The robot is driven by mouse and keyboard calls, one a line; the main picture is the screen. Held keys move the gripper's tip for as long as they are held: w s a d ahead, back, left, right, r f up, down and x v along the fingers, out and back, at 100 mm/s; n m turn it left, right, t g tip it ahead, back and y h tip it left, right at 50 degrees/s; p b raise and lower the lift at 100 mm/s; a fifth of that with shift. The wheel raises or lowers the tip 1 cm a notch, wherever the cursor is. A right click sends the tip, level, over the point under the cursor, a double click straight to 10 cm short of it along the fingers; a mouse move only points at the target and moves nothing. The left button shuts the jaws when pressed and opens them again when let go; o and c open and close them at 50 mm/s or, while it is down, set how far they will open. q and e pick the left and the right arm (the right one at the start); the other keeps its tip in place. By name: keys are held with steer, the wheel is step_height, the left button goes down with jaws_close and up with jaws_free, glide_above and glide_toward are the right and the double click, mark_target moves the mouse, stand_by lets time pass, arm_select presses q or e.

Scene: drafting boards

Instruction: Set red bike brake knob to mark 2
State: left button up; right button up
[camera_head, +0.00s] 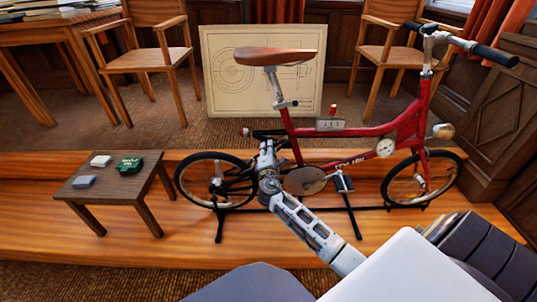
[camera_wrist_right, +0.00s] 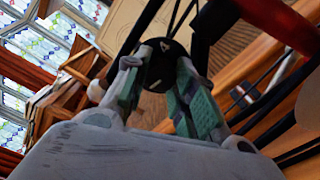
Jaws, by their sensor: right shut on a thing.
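The red bike (camera_head: 345,131) stands upright on a black stand on the wooden platform. My right gripper (camera_head: 267,150) reaches up to the bike's rear, beside the frame below the saddle. In the right wrist view, my right gripper (camera_wrist_right: 161,72) is shut on a round black knob (camera_wrist_right: 163,62), with a finger on either side. The knob's face carries white marks; I cannot read which setting it is at. In the head view my gripper hides the knob. My left gripper is not in view.
A small dark wooden table (camera_head: 128,187) with a green box (camera_head: 130,165) and two small blocks stands left of the bike. A framed drawing (camera_head: 233,72) leans behind it. Wooden chairs stand further back. The platform edge runs across the front.

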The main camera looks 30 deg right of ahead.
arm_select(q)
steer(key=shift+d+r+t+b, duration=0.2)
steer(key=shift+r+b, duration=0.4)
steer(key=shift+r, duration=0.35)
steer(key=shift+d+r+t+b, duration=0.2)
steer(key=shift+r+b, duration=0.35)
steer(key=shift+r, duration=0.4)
arm_select(e)
steer(key=shift+a+f+m, duration=0.1)
steer(key=shift+m, duration=1.7)
steer(key=o, duration=1)
steer(key=shift+c, duration=0.2)
steer(key=shift+a+f, duration=0.1)
steer(key=shift+a, duration=0.05)
